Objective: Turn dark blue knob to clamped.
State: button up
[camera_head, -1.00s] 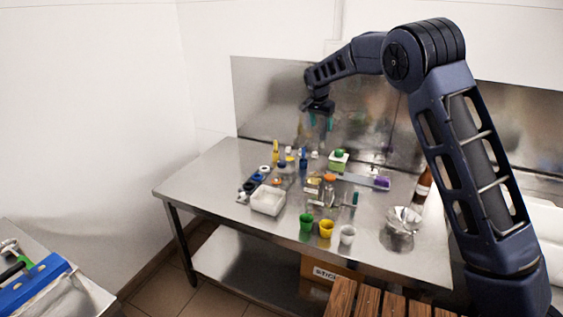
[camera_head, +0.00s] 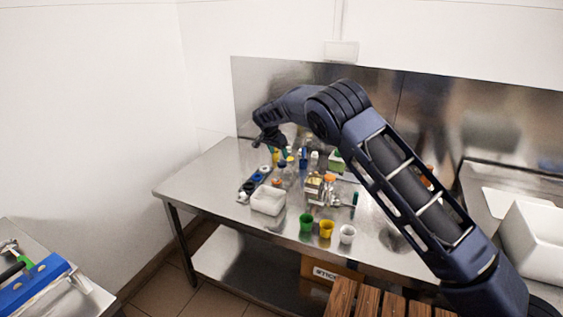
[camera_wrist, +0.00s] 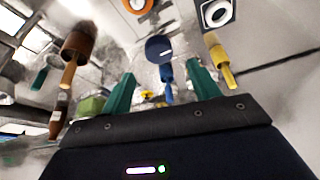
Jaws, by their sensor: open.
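My gripper (camera_head: 272,144) is above the back left part of the steel table. In the wrist view its two green fingers (camera_wrist: 160,92) stand apart with nothing held between them. A dark blue round piece (camera_wrist: 158,48) with a blue stem shows between and beyond the fingertips, apart from them. I cannot tell for sure whether it is the knob. In the head view a dark blue round part (camera_head: 257,178) sits on the strip at the table's left, below and left of my gripper. The knob's setting is too small to read.
A yellow-handled piece (camera_wrist: 218,58) and an orange-brown one (camera_wrist: 76,45) flank the blue one. A white bin (camera_head: 268,202) stands in front of the strip. Green (camera_head: 306,222), yellow (camera_head: 326,229) and white (camera_head: 347,234) cups line the front. The table's front left is clear.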

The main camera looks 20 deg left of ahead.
aim_at(282, 162)
jog(key=shift+x, duration=3.2)
jog(key=shift+c, duration=0.2)
jog(key=c, duration=0.9)
